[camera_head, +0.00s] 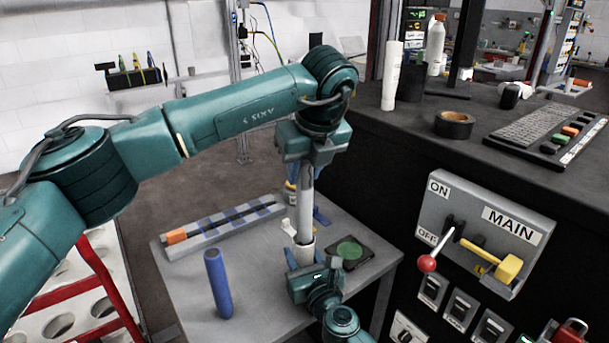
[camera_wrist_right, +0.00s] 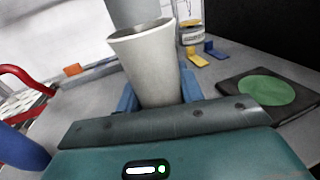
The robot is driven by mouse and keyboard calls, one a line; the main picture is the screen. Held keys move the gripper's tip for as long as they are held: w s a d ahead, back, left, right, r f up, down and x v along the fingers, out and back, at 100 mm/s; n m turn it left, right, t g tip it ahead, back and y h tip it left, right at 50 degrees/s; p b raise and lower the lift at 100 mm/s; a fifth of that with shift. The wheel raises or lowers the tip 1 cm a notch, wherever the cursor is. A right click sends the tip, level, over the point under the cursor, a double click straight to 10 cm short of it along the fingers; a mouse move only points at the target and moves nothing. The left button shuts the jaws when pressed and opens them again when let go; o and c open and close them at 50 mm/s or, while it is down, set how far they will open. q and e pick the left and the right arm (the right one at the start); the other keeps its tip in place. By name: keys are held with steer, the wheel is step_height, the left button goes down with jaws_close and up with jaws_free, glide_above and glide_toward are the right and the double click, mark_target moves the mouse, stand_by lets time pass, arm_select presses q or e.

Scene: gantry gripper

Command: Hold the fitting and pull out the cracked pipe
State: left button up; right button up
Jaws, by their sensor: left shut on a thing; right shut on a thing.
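A grey pipe (camera_head: 305,205) stands upright in the middle of the head view. My left gripper (camera_head: 309,163) is shut on its upper part from above. The pale fitting (camera_head: 303,252) sits at the pipe's lower end. It also shows in the right wrist view as a tapered cup (camera_wrist_right: 152,68) with an open rim. My right gripper (camera_head: 306,265) is shut on the fitting, its blue fingers on either side. In the right wrist view the pipe (camera_wrist_right: 142,10) shows above the rim. I cannot tell whether its end is inside the fitting. No crack shows clearly.
A blue pipe (camera_head: 217,285) stands on the grey table (camera_head: 185,285), left of the fitting. A black pad with a green disc (camera_head: 350,250) is at right. A switch panel (camera_head: 490,215) stands further right.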

arm_select(q)
steer(key=shift+r, duration=0.25)
stand_by(0.4)
steer(key=shift+r, duration=1.4)
arm_select(e)
steer(key=o, duration=1.1)
steer(key=shift+c, duration=0.2)
